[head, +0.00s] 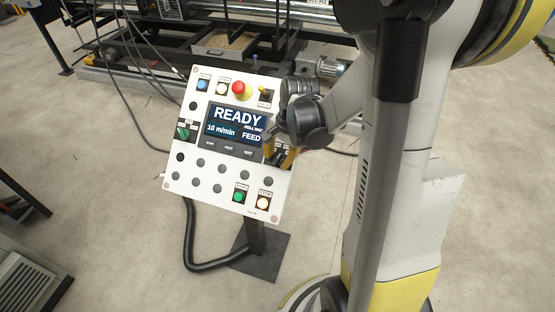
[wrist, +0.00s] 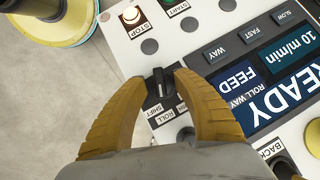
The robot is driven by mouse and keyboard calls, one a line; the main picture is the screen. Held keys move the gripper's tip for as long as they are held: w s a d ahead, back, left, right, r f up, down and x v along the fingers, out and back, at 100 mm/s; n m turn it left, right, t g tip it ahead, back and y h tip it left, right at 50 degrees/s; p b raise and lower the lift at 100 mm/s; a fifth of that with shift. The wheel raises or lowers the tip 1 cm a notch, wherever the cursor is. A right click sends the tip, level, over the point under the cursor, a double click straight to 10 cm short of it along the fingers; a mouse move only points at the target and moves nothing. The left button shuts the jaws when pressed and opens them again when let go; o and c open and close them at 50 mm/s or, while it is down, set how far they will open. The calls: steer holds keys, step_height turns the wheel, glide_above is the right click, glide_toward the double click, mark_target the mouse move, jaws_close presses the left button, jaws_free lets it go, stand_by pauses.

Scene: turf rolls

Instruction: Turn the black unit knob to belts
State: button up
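A black selector knob (wrist: 158,83) on a dark square plate sits near the edge of the white control panel (head: 228,188). The small label beside it seems to read ROLL and SHIFT; I cannot read a belts mark. My gripper (wrist: 161,78) has its two yellow fingers on either side of this knob, with a gap visible between the fingertips and the handle. In the head view my gripper (head: 281,153) is at the panel's right edge and partly hides the knob. The screen (head: 237,127) reads READY, 10 m/min and FEED.
A green knob (head: 182,132) is at left. Green (head: 239,196) and white STOP (head: 264,202) buttons are below.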

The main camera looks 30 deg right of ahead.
jaws_close()
stand_by(0.3)
steer(key=n+g+h, duration=0.1)
steer(key=n+g, duration=0.1)
steer(key=n, duration=0.1)
steer(key=shift+w+a, duration=0.1)
steer(key=n+g+h, duration=0.2)
steer(key=n, duration=0.1)
steer(key=shift+w+a+n+b, duration=0.1)
steer(key=shift+a+n+b, duration=0.05)
steer(key=shift+n+b, duration=0.15)
steer(key=n+g+h+b, duration=0.1)
steer(key=n+h, duration=0.1)
steer(key=n, duration=0.1)
steer(key=shift+f+n+h, duration=0.1)
steer(key=shift+n+h, duration=0.2)
steer(key=shift+a+n+g+h+b, duration=0.1)
steer(key=shift+n+g+h+b, duration=0.2)
steer(key=shift+n+h+b, duration=0.7)
steer(key=shift+n, duration=0.4)
